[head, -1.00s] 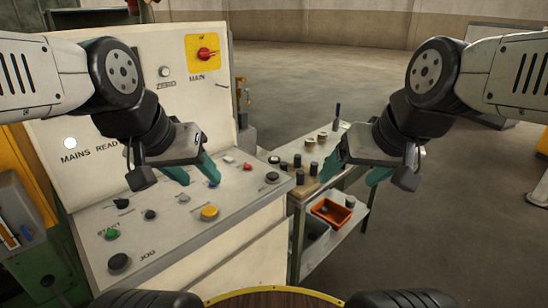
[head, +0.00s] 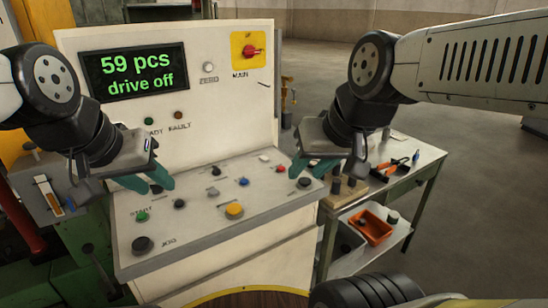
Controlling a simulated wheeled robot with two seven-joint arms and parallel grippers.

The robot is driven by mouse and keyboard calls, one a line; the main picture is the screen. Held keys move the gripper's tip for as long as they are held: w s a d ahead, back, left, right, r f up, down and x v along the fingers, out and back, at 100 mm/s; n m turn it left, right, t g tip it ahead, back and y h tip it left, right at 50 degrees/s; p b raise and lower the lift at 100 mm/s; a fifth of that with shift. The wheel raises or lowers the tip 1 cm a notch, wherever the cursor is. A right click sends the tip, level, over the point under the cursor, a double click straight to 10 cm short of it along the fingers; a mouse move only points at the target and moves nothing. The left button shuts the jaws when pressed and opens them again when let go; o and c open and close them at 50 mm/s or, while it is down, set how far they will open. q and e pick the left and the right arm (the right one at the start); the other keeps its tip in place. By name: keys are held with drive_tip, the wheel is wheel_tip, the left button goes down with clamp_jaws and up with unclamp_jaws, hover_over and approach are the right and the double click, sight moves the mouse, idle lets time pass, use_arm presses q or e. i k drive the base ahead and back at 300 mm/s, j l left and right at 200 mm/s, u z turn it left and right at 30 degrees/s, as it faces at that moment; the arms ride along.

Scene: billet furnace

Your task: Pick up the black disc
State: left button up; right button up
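I cannot single out a black disc for certain. A short dark round piece (head: 392,217) stands at the right end of an orange bin (head: 372,230) on the side table's lower shelf, and another dark piece shows inside the bin. Dark cylinders (head: 350,185) stand on the side table top, partly hidden by my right arm. My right gripper (head: 311,168) is open and empty, above the console's right edge near a black knob (head: 304,183). My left gripper (head: 148,183) is open and empty, above the console's left part.
The control console (head: 215,245) with several buttons and a screen reading "59 pcs drive off" (head: 135,75) fills the left and middle. Tools with orange handles (head: 391,170) lie on the side table (head: 420,155). The floor at right is clear.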

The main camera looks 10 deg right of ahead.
sight(313, 163)
drive_tip(key=i+l+u, duration=0.1)
drive_tip(key=l+u, duration=0.15)
drive_tip(key=i+l+u, duration=0.1)
drive_tip(key=l+u, duration=0.15)
drive_tip(key=l, duration=0.15)
drive_tip(key=i+l+u, duration=0.1)
drive_tip(key=l+u, duration=0.2)
drive_tip(key=l, duration=0.55)
drive_tip(key=i+l, duration=0.1)
drive_tip(key=l, duration=0.45)
drive_tip(key=u, duration=0.05)
